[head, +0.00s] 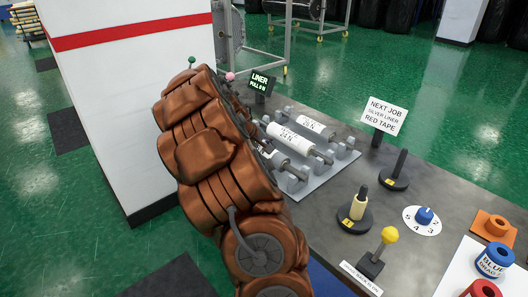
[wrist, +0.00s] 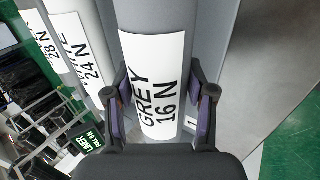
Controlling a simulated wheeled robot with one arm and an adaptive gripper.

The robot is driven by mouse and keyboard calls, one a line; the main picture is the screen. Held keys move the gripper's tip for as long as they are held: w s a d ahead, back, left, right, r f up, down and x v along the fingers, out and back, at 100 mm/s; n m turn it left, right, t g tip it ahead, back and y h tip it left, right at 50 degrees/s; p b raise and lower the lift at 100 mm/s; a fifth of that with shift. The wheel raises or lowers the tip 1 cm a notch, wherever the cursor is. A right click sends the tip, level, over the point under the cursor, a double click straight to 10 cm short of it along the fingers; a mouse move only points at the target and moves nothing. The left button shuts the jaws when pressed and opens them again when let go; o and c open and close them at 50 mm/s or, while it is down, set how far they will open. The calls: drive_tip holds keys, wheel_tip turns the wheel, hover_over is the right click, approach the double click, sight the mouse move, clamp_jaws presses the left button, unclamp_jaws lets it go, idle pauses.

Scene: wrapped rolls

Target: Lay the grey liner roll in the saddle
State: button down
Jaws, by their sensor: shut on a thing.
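The grey liner roll (wrist: 160,85), with a white label reading GREY 16 N, lies between the two fingers of my gripper (wrist: 158,76) in the wrist view. The dark fingers with purple pads are shut on it, one on each side. In the head view my brown arm hides the gripper and most of this roll. A metal plate (head: 312,187) with grey brackets and shaft ends stands beside my arm. I cannot tell which bracket is the saddle, or whether the roll touches a support.
Other rolls, marked 24 N (wrist: 88,68) and 28 N (wrist: 45,40), lie alongside. A lit LINER sign (head: 261,83) stands behind.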

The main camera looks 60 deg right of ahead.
drive_tip(key=shift+c, duration=1.5)
unclamp_jaws()
drive_tip(key=v, duration=1.2)
drive_tip(key=shift+r, duration=0.1)
